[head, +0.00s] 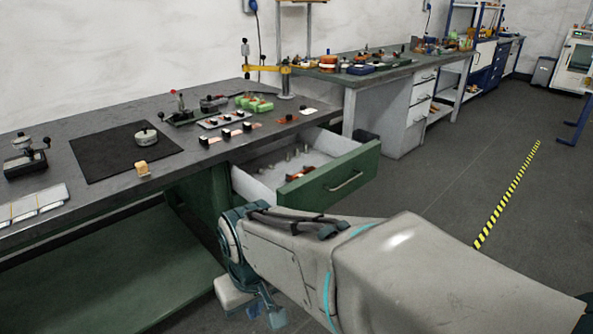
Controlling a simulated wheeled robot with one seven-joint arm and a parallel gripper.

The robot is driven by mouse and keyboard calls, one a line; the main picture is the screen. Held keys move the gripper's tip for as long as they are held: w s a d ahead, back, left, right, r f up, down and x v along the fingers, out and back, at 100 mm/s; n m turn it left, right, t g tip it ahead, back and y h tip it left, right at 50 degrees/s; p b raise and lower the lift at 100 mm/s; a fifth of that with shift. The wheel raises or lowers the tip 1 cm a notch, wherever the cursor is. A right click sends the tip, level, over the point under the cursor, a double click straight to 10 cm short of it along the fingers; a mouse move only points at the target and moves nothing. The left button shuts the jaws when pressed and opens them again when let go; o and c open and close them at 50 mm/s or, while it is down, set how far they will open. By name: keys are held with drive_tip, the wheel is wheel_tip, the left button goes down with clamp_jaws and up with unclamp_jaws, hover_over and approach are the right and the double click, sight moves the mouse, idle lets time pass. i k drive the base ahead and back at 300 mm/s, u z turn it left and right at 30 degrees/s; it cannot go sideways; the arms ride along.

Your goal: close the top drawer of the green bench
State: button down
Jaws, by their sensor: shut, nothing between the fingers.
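The green bench (95,285) stands on the left with a dark grey top. Its top drawer (325,189) is pulled out from the bench's right end. The drawer has a green front with a metal handle (345,182) and pale inner walls, and holds several small items. My gripper (264,312) is low in the picture, in front of and below the drawer, apart from the handle. It is shut and empty. My forearm runs in from the lower right and hides the bench front under the drawer.
Small tools, a black mat (105,165) and green blocks (255,103) lie on the bench top. A second bench with white drawers (420,92) stands behind. A yellow-black floor stripe (508,192) runs along the right, with open floor around it.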

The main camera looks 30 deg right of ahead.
sight(343, 165)
drive_tip(key=z, duration=0.95)
drive_tip(key=i, duration=1)
